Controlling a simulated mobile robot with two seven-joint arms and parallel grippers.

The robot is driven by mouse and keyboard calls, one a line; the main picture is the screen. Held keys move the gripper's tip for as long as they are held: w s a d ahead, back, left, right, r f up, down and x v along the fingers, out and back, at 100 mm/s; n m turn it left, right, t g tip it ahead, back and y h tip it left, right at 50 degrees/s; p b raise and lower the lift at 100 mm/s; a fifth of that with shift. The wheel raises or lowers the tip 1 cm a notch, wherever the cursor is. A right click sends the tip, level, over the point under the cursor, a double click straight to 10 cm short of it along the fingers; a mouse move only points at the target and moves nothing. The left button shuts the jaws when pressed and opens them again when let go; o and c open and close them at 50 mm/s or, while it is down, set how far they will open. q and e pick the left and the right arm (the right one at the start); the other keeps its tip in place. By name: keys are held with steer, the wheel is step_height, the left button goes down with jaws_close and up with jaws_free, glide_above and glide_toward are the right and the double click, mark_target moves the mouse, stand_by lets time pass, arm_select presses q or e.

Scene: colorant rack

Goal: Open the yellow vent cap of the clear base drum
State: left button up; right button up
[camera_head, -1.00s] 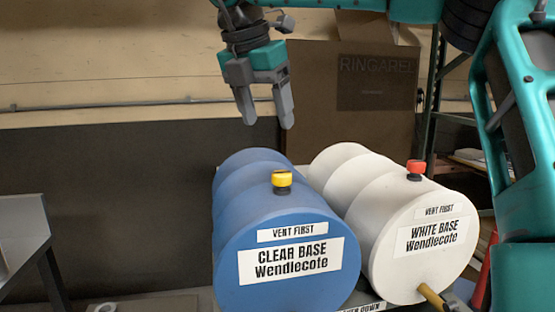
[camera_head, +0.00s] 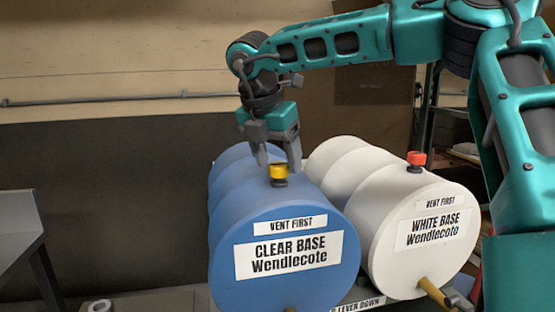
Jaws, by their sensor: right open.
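The clear base drum (camera_head: 240,205) is blue and lies on its side, its labelled end facing me. The yellow vent cap (camera_head: 279,171) sits on a dark neck on top of it, near the front end. My right gripper (camera_head: 278,168) is open and points down at the cap, with its fingertips at about the cap's height. The fingers appear just behind the cap and to either side of it; I cannot tell whether they touch it. The left gripper is not in view.
The white base drum (camera_head: 380,215) lies close on the right, with a red cap (camera_head: 416,160) on top and a tap (camera_head: 436,292) at its lower front. A large brown box (camera_head: 375,100) stands behind. A grey metal surface (camera_head: 20,225) is at the left.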

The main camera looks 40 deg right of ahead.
steer(key=shift+d+f, duration=0.15)
steer(key=shift+f, duration=0.15)
steer(key=shift+c, duration=0.5)
steer(key=c, duration=0.9)
